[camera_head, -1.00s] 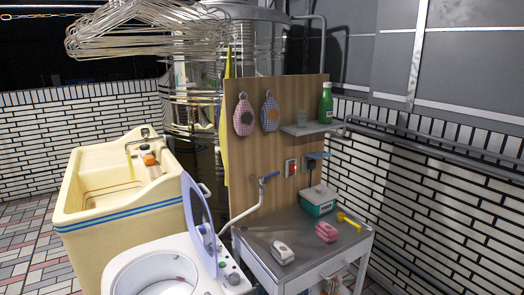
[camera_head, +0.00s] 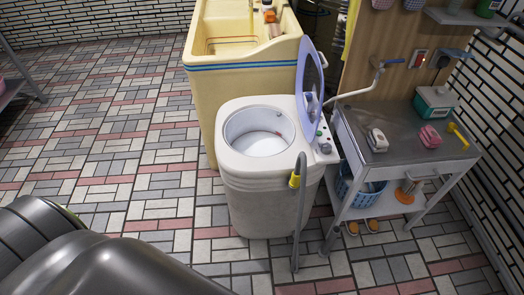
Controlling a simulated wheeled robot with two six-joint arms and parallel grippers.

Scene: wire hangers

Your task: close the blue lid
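The blue lid (camera_head: 311,82) is a round, blue-rimmed panel standing upright on the right side of the white washing machine (camera_head: 262,190). The lid is open, and the round drum opening (camera_head: 258,132) of the machine is uncovered. The control knobs (camera_head: 322,138) sit at the lid's lower right. Neither of my grippers shows in the view. A dark grey rounded part of my own arm or body fills the lower left corner, well apart from the machine.
A yellow sink (camera_head: 225,85) stands behind the machine. A grey hose (camera_head: 300,215) hangs at its front right. A metal table (camera_head: 385,145) with small items stands on the right, with a blue basket (camera_head: 350,190) below.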

